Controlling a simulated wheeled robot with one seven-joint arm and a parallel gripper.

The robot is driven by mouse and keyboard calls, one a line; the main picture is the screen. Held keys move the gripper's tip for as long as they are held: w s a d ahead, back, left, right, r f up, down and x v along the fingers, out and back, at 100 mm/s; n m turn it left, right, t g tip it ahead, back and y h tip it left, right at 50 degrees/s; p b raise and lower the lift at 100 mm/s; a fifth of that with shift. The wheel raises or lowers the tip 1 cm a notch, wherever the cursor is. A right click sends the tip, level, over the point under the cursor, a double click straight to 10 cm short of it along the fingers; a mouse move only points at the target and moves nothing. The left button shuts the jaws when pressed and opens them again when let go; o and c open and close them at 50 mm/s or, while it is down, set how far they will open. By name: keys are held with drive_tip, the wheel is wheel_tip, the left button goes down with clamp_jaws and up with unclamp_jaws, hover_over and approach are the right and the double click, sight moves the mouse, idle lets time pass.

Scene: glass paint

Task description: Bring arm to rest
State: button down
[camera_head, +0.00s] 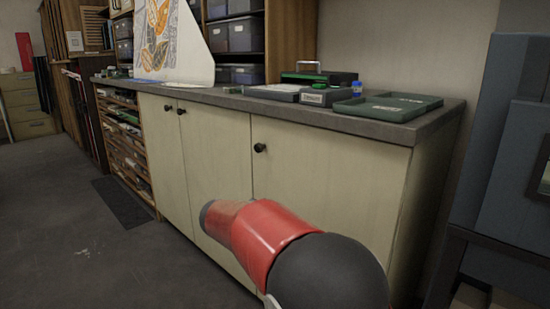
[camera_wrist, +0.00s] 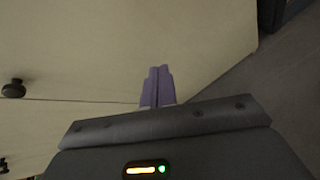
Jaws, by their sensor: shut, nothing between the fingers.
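My arm (camera_head: 270,240) shows in the head view as a red and dark grey link in front of the cream cabinet (camera_head: 330,185). The gripper itself is not visible in the head view. In the wrist view my gripper (camera_wrist: 158,72) has its two purple fingers side by side and touching, with nothing between them. It points along the cream cabinet doors (camera_wrist: 120,40), and the floor shows to its right. I cannot tell how far the fingertips are from the doors.
The grey countertop (camera_head: 225,97) holds a green tray (camera_head: 390,106), a dark green case (camera_head: 318,78) and a small blue-capped bottle (camera_head: 357,88). Dark round knobs (camera_head: 260,147) stick out from the doors. A dark blue-grey machine (camera_head: 515,160) stands at the right.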

drive_tip(key=s+d+r+m+g+y, duration=0.2)
drive_tip(key=s+d+m, duration=0.3)
drive_tip(key=s+d, duration=0.3)
drive_tip(key=s+d+f+m+y, duration=0.1)
drive_tip(key=s+d+m+y, duration=0.2)
drive_tip(key=s+m, duration=0.4)
drive_tip(key=s+d+f+m+y, duration=0.2)
drive_tip(key=s+m, duration=0.6)
drive_tip(key=s, duration=1)
drive_tip(key=shift+s+d+f+g+y, duration=0.15)
drive_tip(key=shift+s+d+g+y, duration=0.25)
drive_tip(key=shift+d+y, duration=0.25)
